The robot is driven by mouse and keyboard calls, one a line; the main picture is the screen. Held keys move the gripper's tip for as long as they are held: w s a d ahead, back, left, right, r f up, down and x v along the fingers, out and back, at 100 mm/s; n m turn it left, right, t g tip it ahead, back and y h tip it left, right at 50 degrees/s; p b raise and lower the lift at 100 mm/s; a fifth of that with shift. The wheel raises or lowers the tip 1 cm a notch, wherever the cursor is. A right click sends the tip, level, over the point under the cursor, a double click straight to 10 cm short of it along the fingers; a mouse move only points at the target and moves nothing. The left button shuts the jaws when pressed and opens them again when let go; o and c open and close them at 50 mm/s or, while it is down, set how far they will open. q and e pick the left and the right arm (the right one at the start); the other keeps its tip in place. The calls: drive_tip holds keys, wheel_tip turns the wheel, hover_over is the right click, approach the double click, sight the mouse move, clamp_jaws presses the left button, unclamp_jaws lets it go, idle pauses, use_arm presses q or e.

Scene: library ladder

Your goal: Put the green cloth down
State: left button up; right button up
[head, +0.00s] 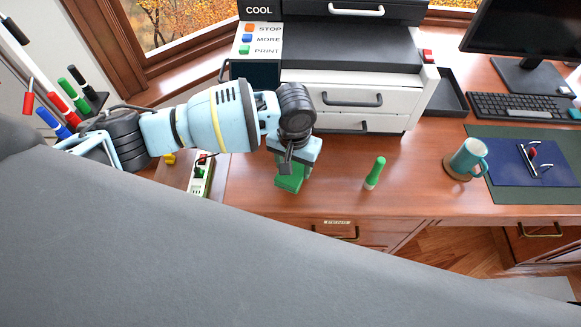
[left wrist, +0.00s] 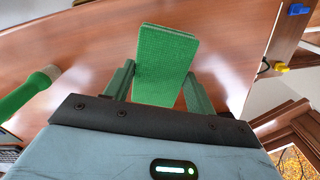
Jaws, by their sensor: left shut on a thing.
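The green cloth (head: 289,180) is a small folded block near the front edge of the wooden desk (head: 335,190), left of the green marker-like bottle. My left gripper (head: 294,170) comes down over it from the left and is shut on it. In the left wrist view the cloth (left wrist: 167,62) stands between the two green-grey fingers, its textured face showing. Whether the cloth touches the desk top cannot be told. My right gripper is in neither view.
A teal mug (head: 468,158) on a coaster is farther right. A printer (head: 350,85) stands behind. A power strip (head: 199,175) lies left. Desk between bottle and mug is clear.

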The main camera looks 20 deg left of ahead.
use_arm(q)
drive_tip(key=shift+w+a, duration=0.25)
drive_tip(key=shift+a, duration=0.1)
drive_tip(key=f, duration=0.3)
drive_tip(key=shift+w+a+f, duration=0.15)
drive_tip(key=shift+a+f, duration=0.05)
drive_tip(key=shift+f, duration=0.1)
drive_tip(key=shift+f, duration=0.15)
drive_tip(key=o, duration=0.9)
